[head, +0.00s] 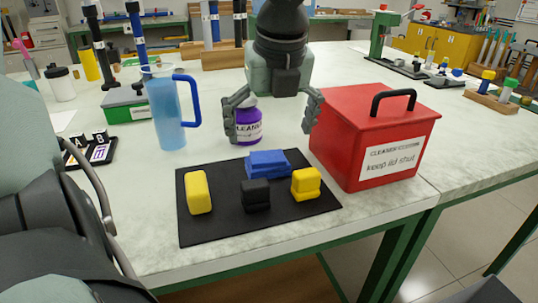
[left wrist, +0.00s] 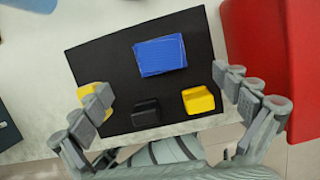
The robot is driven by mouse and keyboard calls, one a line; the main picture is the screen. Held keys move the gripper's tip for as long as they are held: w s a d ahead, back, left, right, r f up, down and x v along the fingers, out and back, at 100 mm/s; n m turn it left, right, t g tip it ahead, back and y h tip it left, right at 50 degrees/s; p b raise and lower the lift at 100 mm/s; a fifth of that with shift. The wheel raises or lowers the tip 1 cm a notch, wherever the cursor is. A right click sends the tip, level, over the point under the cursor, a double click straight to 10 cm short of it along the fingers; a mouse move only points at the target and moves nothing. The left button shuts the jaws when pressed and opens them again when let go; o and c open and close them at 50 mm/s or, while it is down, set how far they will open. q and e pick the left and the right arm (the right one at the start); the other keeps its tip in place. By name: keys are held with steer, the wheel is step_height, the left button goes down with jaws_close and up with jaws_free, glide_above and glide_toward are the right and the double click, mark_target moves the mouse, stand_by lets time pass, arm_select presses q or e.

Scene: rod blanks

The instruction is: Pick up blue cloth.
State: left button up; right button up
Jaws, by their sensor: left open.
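The blue cloth (head: 267,164) lies folded on the back middle of a black mat (head: 222,228). In the left wrist view the cloth (left wrist: 161,56) is a flat blue rectangle, apart from the fingers. My left gripper (head: 272,118) is open and empty, pointing down, above and behind the cloth in the head view. In the left wrist view its fingertips (left wrist: 168,90) are spread wide, at either side of the mat. My right gripper is not in view.
On the mat are a yellow block (head: 199,192), a black block (head: 256,195) and another yellow block (head: 306,183). A red lidded box (head: 340,150) stands close on the right. A purple-labelled bottle (head: 246,126) and a blue jug (head: 167,115) stand behind.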

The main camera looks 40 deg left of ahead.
mark_target(268, 157)
arm_select(q)
steer(key=p+x, duration=0.1)
steer(key=x, duration=0.6)
steer(key=shift+w+a+f, duration=0.1)
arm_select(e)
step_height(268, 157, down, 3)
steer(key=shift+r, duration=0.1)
arm_select(q)
steer(key=c, duration=1.3)
